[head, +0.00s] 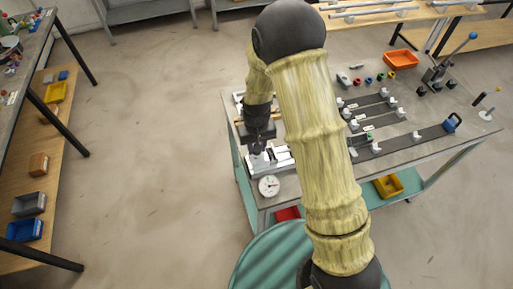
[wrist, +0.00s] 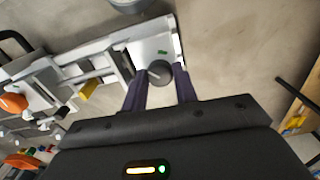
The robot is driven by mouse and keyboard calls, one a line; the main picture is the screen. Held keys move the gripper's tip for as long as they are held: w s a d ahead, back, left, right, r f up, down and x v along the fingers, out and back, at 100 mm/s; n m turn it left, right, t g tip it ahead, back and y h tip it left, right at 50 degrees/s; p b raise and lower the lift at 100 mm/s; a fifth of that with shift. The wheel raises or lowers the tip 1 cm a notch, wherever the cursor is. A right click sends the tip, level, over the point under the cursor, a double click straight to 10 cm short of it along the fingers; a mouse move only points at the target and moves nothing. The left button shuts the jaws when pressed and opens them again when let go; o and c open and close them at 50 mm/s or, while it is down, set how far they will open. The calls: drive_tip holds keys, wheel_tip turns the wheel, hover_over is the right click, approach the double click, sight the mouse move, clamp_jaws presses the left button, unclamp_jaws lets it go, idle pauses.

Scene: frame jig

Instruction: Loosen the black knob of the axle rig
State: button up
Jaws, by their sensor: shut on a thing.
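The black knob (wrist: 160,71) is a dark round piece with a pale bar across it, between my two dark fingers in the wrist view. My gripper (wrist: 161,86) is shut on it. The axle rig (wrist: 150,50) is a pale plate and rail assembly around and beyond the knob. In the head view my gripper (head: 257,147) is low over the rig (head: 280,158) at the table's left end. The knob is too small and too hidden by my gripper to make out there.
A round white dial (head: 269,186) lies at the table's front left corner. Dark rails with white clamps (head: 374,148) stand to the right of my arm. An orange bin (head: 400,60) and a blue-handled lever (head: 472,36) are at the back. Open floor lies left of the table.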

drive_tip(key=n+b, duration=0.1)
drive_tip(key=n, duration=0.3)
drive_tip(key=shift+w+n, duration=0.15)
drive_tip(key=shift+n, duration=0.15)
drive_tip(key=shift+r+n, duration=0.1)
drive_tip(key=shift+n, duration=1.8)
drive_tip(key=shift+a, duration=0.1)
drive_tip(key=o, duration=1)
wheel_tip(320, 180, up, 17)
drive_tip(key=b, duration=0.2)
drive_tip(key=shift+r+b, duration=0.2)
drive_tip(key=shift+b, duration=0.1)
